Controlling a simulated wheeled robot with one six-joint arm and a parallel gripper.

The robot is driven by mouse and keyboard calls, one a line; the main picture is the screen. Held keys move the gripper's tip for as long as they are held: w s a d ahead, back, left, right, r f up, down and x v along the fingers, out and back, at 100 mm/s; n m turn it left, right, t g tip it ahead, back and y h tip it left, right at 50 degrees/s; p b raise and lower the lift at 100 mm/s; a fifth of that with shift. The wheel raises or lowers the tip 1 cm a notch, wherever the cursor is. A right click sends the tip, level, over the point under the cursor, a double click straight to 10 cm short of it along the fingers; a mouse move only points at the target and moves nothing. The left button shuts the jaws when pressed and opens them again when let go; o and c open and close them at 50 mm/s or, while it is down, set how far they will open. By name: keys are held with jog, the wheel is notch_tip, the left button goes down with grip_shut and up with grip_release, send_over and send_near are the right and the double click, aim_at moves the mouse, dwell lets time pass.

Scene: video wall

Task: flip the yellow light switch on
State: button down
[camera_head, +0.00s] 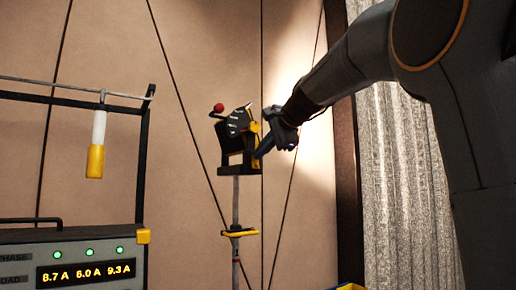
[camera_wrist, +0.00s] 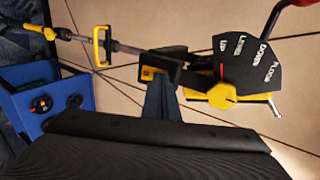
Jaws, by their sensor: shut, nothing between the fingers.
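I cannot make out a clear yellow light switch in either view. A black control box (camera_head: 238,150) with a red ball knob (camera_head: 219,107) and yellow parts stands on a thin pole. In the wrist view its fan-shaped black panel (camera_wrist: 245,62) has white words and a red pointer, with a yellow round knob (camera_wrist: 223,96) at its base. My gripper (camera_head: 259,154) is shut and empty, just at the right side of the box. In the wrist view its fingertips (camera_wrist: 162,92) are beside the black box part; I cannot tell whether they touch it.
A white and yellow handle (camera_head: 97,146) hangs from a black frame (camera_head: 142,160) at the left, above a meter panel (camera_head: 85,272) with green lights. A yellow handle (camera_head: 239,233) sits lower on the pole. A blue box (camera_wrist: 72,78) shows in the wrist view. A corrugated curtain (camera_head: 405,190) is at right.

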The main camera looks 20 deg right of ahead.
jog(key=shift+d+f, duration=0.1)
jog(key=shift+d, duration=0.05)
jog(key=shift+r+p, duration=0.85)
jog(key=r+b+v, duration=0.1)
jog(key=b+v, duration=0.1)
jog(key=v, duration=1.1)
jog(key=shift+r+b, duration=0.15)
jog(key=shift+b, duration=0.2)
jog(key=shift+w, duration=0.1)
